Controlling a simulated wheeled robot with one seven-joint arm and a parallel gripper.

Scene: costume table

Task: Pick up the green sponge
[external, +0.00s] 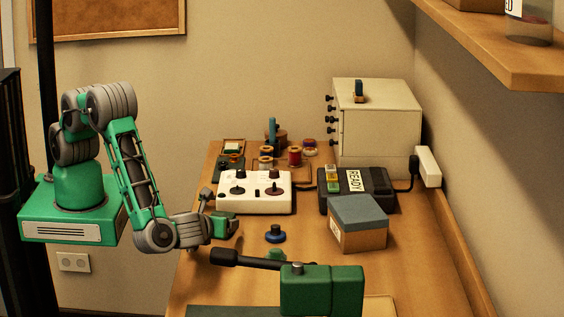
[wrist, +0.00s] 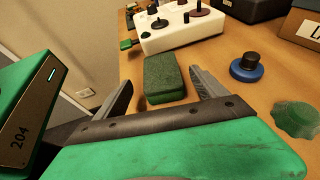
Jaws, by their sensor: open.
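The green sponge (wrist: 163,76) is a dark green block with a rough top, lying on the table in the wrist view. My gripper (wrist: 161,83) is open, with one grey finger to the left of the sponge and one to the right. The sponge lies between and slightly beyond the fingers, and I cannot tell whether either touches it. In the external view my gripper (external: 212,218) is low over the table's left edge, in front of the white control box. A green block there overlaps the gripper, so sponge and gripper are hard to separate.
The white control box (external: 254,192) with joysticks stands behind the sponge. A grey-topped box (external: 358,222) stands farther right.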

